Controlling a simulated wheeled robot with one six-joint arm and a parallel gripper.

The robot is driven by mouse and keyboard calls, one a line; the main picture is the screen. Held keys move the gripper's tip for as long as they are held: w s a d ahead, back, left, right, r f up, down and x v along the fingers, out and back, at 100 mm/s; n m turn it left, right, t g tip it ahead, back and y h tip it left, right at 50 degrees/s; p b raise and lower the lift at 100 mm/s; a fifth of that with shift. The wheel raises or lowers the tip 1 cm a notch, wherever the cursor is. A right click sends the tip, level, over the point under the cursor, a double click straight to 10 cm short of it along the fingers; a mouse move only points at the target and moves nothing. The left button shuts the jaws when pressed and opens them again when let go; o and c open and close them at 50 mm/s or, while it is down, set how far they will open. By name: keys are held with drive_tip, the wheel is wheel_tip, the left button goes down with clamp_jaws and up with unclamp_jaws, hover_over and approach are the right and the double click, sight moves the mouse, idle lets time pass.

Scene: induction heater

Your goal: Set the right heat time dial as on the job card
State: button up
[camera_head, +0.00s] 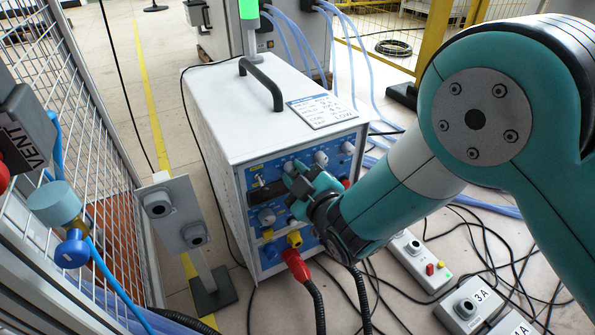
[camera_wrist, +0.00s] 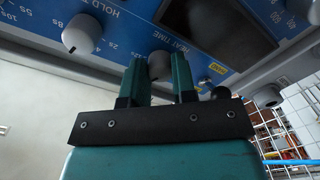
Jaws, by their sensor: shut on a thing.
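My gripper (camera_wrist: 161,68) is at the front panel of the white heater box, its two fingers on either side of a grey dial (camera_wrist: 159,62). The label HEAT TIME shows close to this dial in the wrist view, and the gripper is shut on it. Its pointer and scale are mostly hidden by the fingers. In the head view, my gripper (camera_head: 301,187) covers part of the blue panel (camera_head: 250,180). The job card (camera_head: 322,110) lies on top of the heater; its writing is too small to read surely.
Another grey dial near the word HOLD (camera_wrist: 81,36) is left of the fingers in the wrist view. A dark display (camera_wrist: 215,30) is above. In the head view, a red plug (camera_head: 296,265) with a cable is below my gripper. A grey post box (camera_head: 171,213) stands to the left.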

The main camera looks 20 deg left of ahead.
drive_tip(key=shift+s+f, duration=0.1)
drive_tip(key=shift+s, duration=0.05)
drive_tip(key=o, duration=0.9)
